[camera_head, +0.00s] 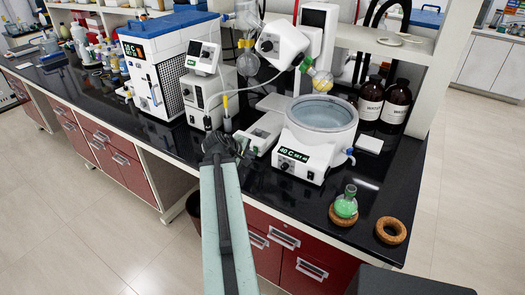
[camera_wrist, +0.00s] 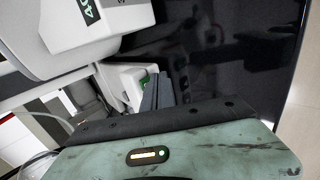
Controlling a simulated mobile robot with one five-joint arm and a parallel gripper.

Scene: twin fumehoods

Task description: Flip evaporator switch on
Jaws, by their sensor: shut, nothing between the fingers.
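The rotary evaporator stands on the black bench, with its white heating bath (camera_head: 320,120) showing a green "40 C" display (camera_head: 293,153). A white base unit (camera_head: 262,135) sits left of the bath. My gripper (camera_head: 229,128) is at the left front of this unit, low over the bench edge. In the wrist view my gripper's dark fingers (camera_wrist: 157,92) are shut and empty, close in front of a white housing (camera_wrist: 121,76). A small green part (camera_wrist: 146,79) shows on that housing beside the fingers; it may be the switch. I cannot tell whether the fingers touch it.
A white control box (camera_head: 204,95) and a blue-topped chiller (camera_head: 165,65) stand left of my gripper. A flask of green liquid (camera_head: 346,203) stands at the right front, near a cork ring (camera_head: 391,230). Two brown bottles (camera_head: 397,105) stand behind the bath.

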